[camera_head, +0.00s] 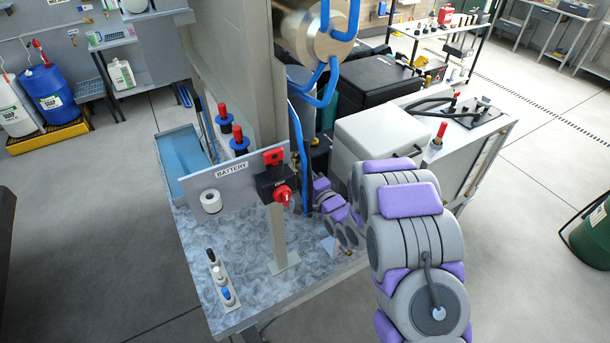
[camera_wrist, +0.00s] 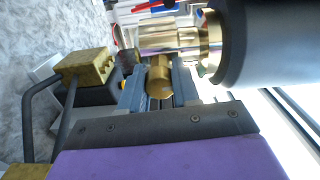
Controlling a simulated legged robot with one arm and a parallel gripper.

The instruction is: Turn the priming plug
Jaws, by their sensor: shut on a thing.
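In the wrist view, my gripper (camera_wrist: 159,88) has its two blue-grey fingers on either side of a short, round brass plug (camera_wrist: 160,74), shut on it. I take this to be the priming plug. It sits right beside a shiny metal pipe fitting (camera_wrist: 170,40). The exact turn angle of the plug cannot be told. In the head view, my arm bends in toward the equipment behind the table, and the gripper and plug are not clearly visible there.
In the wrist view, a large dark cylinder (camera_wrist: 262,45) is close on the right and a brass block (camera_wrist: 83,66) with dark bent rods is on the left. In the head view, a red battery switch (camera_head: 282,193) stands on the mottled table (camera_head: 245,290) near my arm.

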